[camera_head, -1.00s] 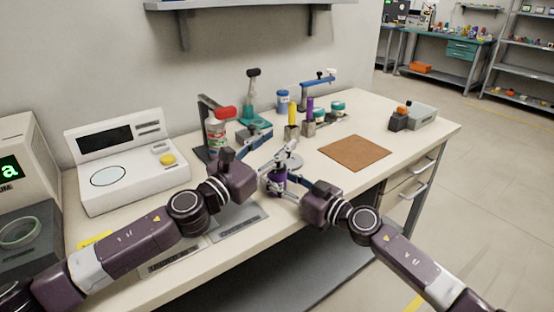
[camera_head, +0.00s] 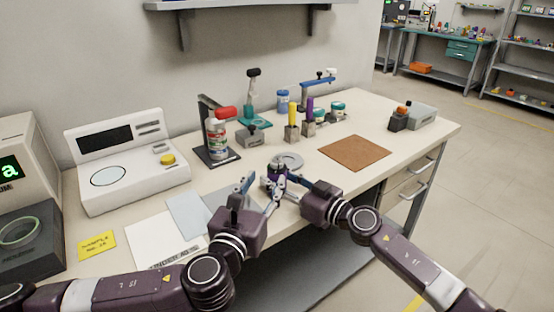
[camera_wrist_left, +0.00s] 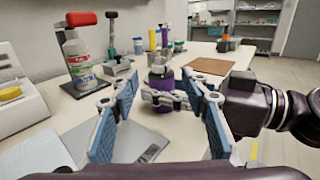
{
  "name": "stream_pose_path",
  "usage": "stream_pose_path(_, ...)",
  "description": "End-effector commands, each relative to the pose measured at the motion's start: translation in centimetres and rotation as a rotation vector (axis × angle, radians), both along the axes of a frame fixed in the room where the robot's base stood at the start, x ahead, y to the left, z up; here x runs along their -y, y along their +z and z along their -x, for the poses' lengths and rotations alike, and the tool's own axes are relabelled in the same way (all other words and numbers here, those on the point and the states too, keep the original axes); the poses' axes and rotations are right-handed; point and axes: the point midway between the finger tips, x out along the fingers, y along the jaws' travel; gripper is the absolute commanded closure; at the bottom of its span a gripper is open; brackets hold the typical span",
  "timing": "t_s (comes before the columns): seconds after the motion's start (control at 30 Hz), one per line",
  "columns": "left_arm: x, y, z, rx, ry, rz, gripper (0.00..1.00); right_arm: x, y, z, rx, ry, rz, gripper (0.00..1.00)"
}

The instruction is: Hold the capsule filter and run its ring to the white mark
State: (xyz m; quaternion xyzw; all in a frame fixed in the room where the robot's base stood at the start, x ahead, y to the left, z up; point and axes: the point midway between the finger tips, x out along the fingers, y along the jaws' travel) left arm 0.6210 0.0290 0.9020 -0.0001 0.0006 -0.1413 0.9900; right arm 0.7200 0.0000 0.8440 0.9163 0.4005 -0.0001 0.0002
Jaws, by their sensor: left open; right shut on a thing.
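The capsule filter (camera_head: 276,171), small with a purple body and a dark upper part, is near the table's front edge. My right gripper (camera_head: 284,184) is shut on it from the right. In the left wrist view the filter (camera_wrist_left: 160,79) stands upright, with the right gripper's metal fingers (camera_wrist_left: 165,97) across its body. My left gripper (camera_head: 259,188) is open and empty, on the near left side of the filter. Its blue pads face the filter from either side in the left wrist view, apart from it. The ring's details and the white mark are too small to tell.
A grey disc (camera_head: 291,161) lies just behind the filter. A stand with a red-capped bottle (camera_head: 217,139), small holders with yellow (camera_head: 292,116) and purple handles, and a brown mat (camera_head: 355,152) are farther back. Flat sheets (camera_head: 165,240) lie at the left front.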

Motion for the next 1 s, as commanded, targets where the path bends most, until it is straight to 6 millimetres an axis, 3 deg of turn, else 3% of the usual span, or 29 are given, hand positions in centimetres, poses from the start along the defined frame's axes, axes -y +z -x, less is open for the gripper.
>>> stream_pose_path(0.5, 2.4, 0.1, -8.1, 0.002, -0.001, 0.001, 0.58, 0.0, 0.0, 0.0, 0.000, 0.000, 0.000, 1.00)
stream_pose_path(0.7, 2.9, 0.1, -9.7, 0.002, -0.001, 0.000, 0.58, 0.0, 0.0, 0.0, 0.000, 0.000, 0.000, 1.00)
stream_pose_path(1.0, 3.0, 0.1, -10.1, 0.001, -0.001, 0.001, 0.58, 0.0, 0.0, 0.0, 0.000, 0.000, 0.000, 1.00)
